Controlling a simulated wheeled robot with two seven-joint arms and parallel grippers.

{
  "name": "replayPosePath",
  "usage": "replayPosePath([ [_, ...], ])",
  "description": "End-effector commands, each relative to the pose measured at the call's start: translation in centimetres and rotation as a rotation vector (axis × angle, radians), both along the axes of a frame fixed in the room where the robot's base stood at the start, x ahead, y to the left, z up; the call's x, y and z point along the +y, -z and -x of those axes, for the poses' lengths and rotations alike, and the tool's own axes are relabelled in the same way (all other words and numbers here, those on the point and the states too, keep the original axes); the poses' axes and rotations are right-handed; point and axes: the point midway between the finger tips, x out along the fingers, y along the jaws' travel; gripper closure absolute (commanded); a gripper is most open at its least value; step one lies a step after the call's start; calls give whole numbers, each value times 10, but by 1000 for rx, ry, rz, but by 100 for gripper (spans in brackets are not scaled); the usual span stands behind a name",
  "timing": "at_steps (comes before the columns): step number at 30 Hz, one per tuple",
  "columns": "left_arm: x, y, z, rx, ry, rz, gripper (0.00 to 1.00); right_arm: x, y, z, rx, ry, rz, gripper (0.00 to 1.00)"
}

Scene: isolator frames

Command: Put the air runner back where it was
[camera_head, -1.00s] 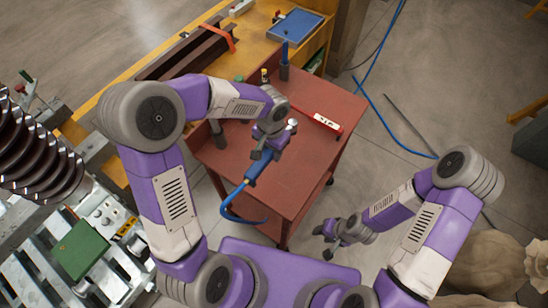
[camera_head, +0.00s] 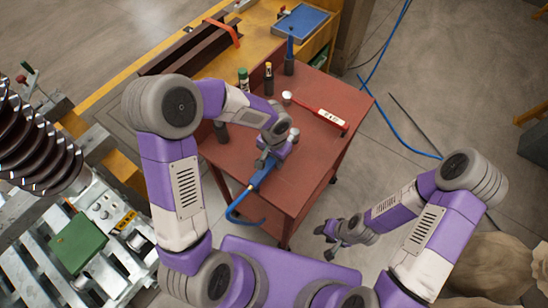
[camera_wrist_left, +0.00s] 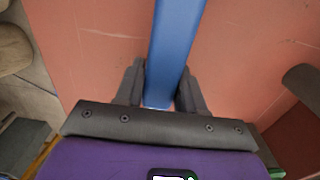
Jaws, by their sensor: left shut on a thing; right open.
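The air runner, a blue bar-like tool (camera_head: 261,180) with a blue curved hose end (camera_head: 236,215), is held at the near left side of the red cart top. My left gripper (camera_head: 265,163) is shut on it. In the left wrist view, the blue body (camera_wrist_left: 176,50) runs between the two dark fingers of my left gripper (camera_wrist_left: 160,90), over the red surface. Whether it touches the cart top is hard to tell. My right gripper (camera_head: 329,242) is open and empty, low beside the cart's right side.
The red cart (camera_head: 310,155) carries a red-handled tool (camera_head: 322,115), a green-capped bottle (camera_head: 243,80), a yellow-topped bottle (camera_head: 268,78) and a dark holder with a blue piece (camera_head: 289,65). An orange workbench (camera_head: 262,55) stands behind. The cart's right half is mostly clear.

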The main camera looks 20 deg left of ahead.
Motion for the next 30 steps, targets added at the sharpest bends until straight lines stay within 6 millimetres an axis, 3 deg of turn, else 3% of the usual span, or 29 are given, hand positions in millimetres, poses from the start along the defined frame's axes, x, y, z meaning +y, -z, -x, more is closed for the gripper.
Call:
replayPosePath([
  [1,0,2,-1,-3,0,0,100,0,3,0,0,0,0,57],
  [2,0,3,0,0,0,0,60,0,3,0,0,0,0,57],
  [7,0,2,0,0,0,0,36,0,2,0,0,0,0,57],
  [18,0,-3,0,0,0,0,36,0,-3,0,0,0,0,57],
  [30,0,-85,-1,-5,-1,1,36,0,-26,0,0,0,0,57],
])
